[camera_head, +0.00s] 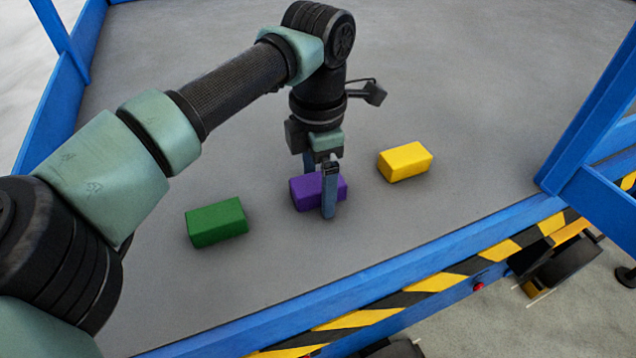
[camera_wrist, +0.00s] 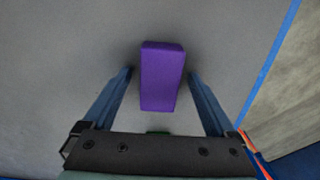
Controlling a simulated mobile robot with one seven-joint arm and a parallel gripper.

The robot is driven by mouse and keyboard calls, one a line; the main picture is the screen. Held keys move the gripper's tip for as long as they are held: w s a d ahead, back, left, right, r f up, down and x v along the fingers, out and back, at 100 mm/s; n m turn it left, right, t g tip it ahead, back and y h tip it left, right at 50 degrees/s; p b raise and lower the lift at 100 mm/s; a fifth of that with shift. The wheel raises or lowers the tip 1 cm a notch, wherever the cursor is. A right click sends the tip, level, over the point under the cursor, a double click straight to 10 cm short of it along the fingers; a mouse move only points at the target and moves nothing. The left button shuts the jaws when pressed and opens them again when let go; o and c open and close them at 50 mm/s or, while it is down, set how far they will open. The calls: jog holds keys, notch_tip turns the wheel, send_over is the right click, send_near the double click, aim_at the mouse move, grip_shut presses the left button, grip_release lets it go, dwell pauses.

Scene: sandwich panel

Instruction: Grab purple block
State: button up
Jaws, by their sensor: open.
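The purple block (camera_head: 304,193) lies on the grey panel between a green block and a yellow block. My gripper (camera_head: 319,200) is above and around it, pointing down, and one finger hides part of the block in the head view. In the wrist view the purple block (camera_wrist: 162,76) lies between the two open fingers of my gripper (camera_wrist: 161,85), with a gap on each side. The block reaches past the fingertips at the far end. I cannot tell how far down the fingertips are relative to the panel.
The green block (camera_head: 216,222) lies to the left and the yellow block (camera_head: 405,161) to the right, both apart from my gripper. A blue edge with yellow-black stripes (camera_head: 440,283) runs along the front. Blue posts (camera_head: 590,110) stand at the right. The panel (camera_head: 480,90) behind is clear.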

grip_shut()
jog(key=shift+r, duration=0.1)
